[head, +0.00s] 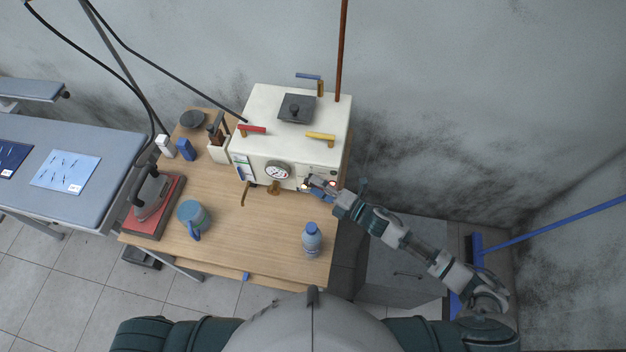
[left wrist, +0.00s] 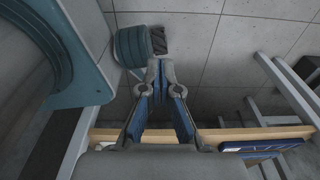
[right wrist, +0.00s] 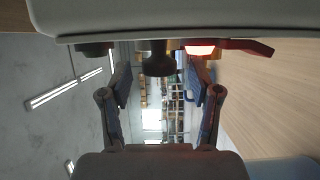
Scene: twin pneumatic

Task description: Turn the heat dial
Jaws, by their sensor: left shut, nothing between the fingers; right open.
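A cream-white boiler box (head: 262,104) with a round gauge (head: 277,171) on its front stands at the back of the wooden table. My right gripper (head: 316,184) is at the lower right of this front and covers part of it. In the right wrist view, a black knob (right wrist: 157,62), which looks like the heat dial, sticks out from the panel between the spread fingers of my right gripper (right wrist: 161,84). The fingers are open with gaps on both sides of the knob. My left gripper (left wrist: 160,70) is shut and empty, above the floor by a wooden edge; the head view does not show it.
A glowing red lamp (right wrist: 201,49) and a red lever (right wrist: 250,46) sit beside the knob. A blue bottle (head: 312,238), a blue mug (head: 193,217) and an iron on a red base (head: 166,221) stand on the table (head: 250,235). The table's middle is clear.

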